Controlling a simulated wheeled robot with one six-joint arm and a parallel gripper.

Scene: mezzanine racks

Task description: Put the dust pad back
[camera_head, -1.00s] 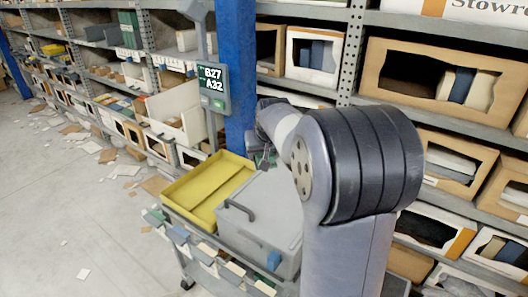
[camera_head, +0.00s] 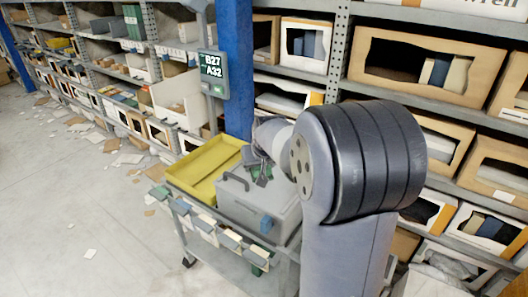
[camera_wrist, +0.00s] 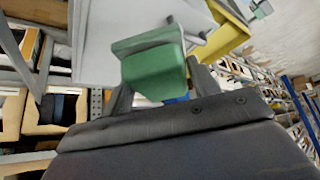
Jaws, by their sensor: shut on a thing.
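A green block-like pad (camera_wrist: 155,68), which I take to be the dust pad, sits between the two fingers of my gripper (camera_wrist: 160,82) in the wrist view. My gripper is shut on it. In the head view my gripper (camera_head: 262,173) is over the far part of the grey lidded box (camera_head: 262,207) on the cart, with a little green showing at the fingers. The grey box also shows beyond the pad in the wrist view (camera_wrist: 95,40). I cannot tell whether the pad touches the box.
A yellow tray (camera_head: 203,172) lies on the cart to the left of the box. Several coloured tabs hang along the cart's front edge. A blue post (camera_head: 236,65) and a sign reading B27 A32 (camera_head: 213,66) stand behind. Shelving lines the back. Floor at left has scattered paper.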

